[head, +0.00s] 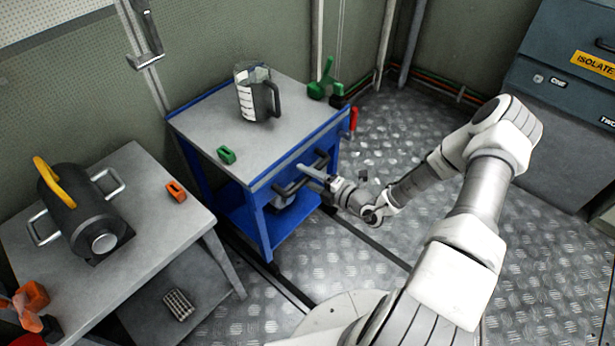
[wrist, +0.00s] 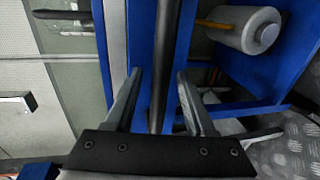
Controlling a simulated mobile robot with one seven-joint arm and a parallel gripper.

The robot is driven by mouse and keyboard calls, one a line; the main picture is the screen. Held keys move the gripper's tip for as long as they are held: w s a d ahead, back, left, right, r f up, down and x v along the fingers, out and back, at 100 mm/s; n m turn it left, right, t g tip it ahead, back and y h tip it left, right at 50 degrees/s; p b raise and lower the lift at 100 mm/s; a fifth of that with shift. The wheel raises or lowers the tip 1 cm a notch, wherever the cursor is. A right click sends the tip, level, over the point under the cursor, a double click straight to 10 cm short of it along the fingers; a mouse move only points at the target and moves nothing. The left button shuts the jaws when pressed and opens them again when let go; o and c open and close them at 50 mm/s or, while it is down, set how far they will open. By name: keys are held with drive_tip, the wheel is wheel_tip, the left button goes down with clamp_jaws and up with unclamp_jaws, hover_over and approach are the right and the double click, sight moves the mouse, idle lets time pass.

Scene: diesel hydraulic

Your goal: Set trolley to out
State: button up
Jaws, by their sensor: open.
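The trolley (head: 205,125) is a blue-framed cart with a grey top and a lower blue shelf, standing at the back wall. A black bar handle (head: 322,160) runs along its front, facing my arm. My gripper (head: 312,172) is at this handle. In the wrist view the black handle (wrist: 173,40) passes between the two spread fingers of my gripper (wrist: 159,78), with gaps showing beside it. The blue trolley frame (wrist: 143,40) is behind the handle. Whether a finger touches the bar is not clear.
A measuring jug (head: 247,100) and a green item (head: 226,155) stand on the trolley. A grey table (head: 150,215) with a black cylinder (head: 82,215) is at left. Dark floor rails (head: 372,243) run from the trolley toward the front. Patterned floor right of it is clear.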

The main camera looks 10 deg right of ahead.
clamp_jaws()
idle(1.3)
